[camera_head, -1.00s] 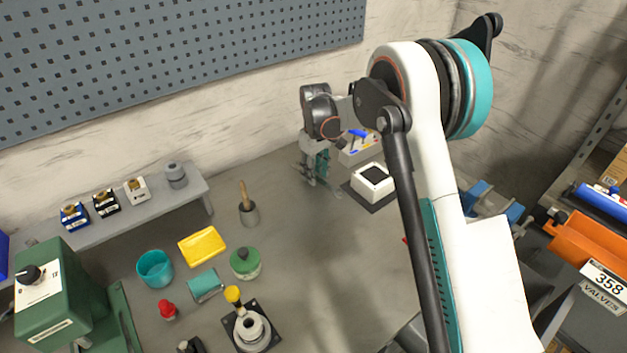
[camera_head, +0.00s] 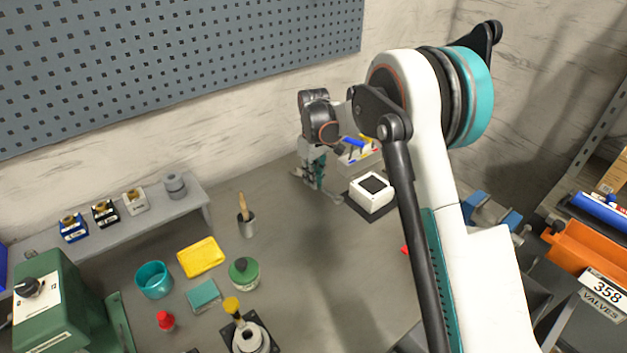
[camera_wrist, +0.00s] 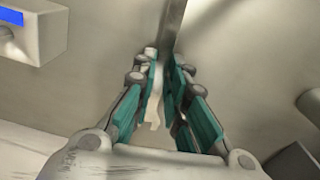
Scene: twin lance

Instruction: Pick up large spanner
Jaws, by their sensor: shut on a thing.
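My gripper (camera_head: 316,184) is shut on a grey metal spanner (camera_head: 332,196) near the back of the bench, left of a white box. In the head view, parts of the spanner show on both sides of the fingers. In the wrist view, the spanner's shaft (camera_wrist: 175,22) runs up from between my gripper's teal-padded fingers (camera_wrist: 167,68). A pale, notched end (camera_wrist: 154,118) shows below, between the fingers. The fingers hide the middle of the spanner. I cannot tell whether the spanner touches the bench.
The white box (camera_head: 371,193) with a dark top stands close on the right, with a tray of blue and yellow items (camera_head: 357,150) behind it. The middle bench (camera_head: 315,265) is clear.

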